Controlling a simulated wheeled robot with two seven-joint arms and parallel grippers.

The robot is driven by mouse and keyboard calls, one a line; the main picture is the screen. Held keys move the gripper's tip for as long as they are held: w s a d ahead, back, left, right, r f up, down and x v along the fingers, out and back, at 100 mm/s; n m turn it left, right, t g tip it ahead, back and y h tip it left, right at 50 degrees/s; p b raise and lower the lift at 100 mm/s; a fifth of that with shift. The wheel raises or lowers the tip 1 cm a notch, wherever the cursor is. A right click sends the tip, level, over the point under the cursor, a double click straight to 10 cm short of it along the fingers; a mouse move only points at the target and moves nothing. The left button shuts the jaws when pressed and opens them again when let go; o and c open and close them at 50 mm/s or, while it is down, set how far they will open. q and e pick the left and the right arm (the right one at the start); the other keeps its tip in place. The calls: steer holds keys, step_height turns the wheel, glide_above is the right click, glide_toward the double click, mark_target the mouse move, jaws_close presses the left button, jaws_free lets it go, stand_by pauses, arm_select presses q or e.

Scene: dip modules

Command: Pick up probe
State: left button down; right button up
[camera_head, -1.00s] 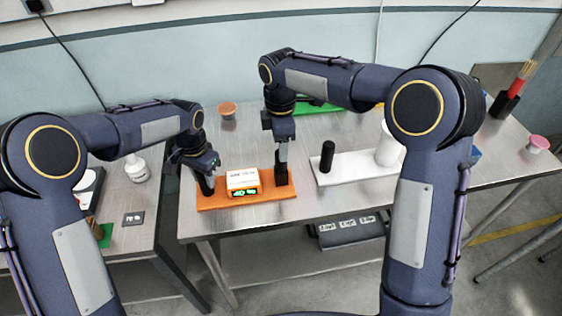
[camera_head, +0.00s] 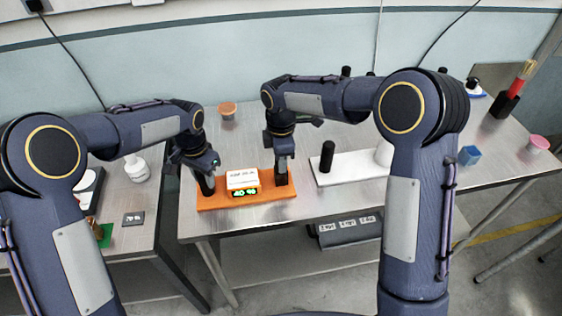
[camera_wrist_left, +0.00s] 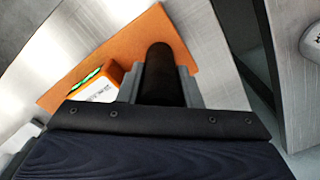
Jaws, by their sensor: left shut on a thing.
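A black cylinder (camera_wrist_left: 159,72), which looks like the probe, stands at the left end of an orange board (camera_head: 222,204). My left gripper (camera_head: 206,181) is shut on it; the left wrist view shows the cylinder between the two grey fingers. A white-topped meter (camera_head: 241,178) with lit green digits sits on the middle of the board. My right gripper (camera_head: 281,168) points down at the board's right end, at a dark upright piece (camera_head: 281,184). Whether its fingers are open or shut around that piece is unclear.
A white board (camera_head: 350,168) with a black cylinder (camera_head: 327,157) stands to the right. A blue block (camera_head: 469,155), a pink-topped cup (camera_head: 538,143) and an orange-topped cup (camera_head: 227,110) are on the table. A white bottle (camera_head: 136,167) stands on the left table.

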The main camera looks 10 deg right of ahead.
steer(key=c, duration=0.4)
step_height(320, 180, up, 10)
steer(key=shift+r, duration=0.1)
arm_select(q)
steer(key=c, duration=0.9)
jaws_free()
steer(key=shift+c, duration=0.2)
steer(key=shift+r, duration=0.15)
steer(key=shift+r+p, duration=2.65)
steer(key=shift+r, duration=1)
arm_select(e)
step_height(320, 180, up, 5)
steer(key=shift+r, duration=0.1)
arm_select(q)
steer(key=shift+r, duration=0.1)
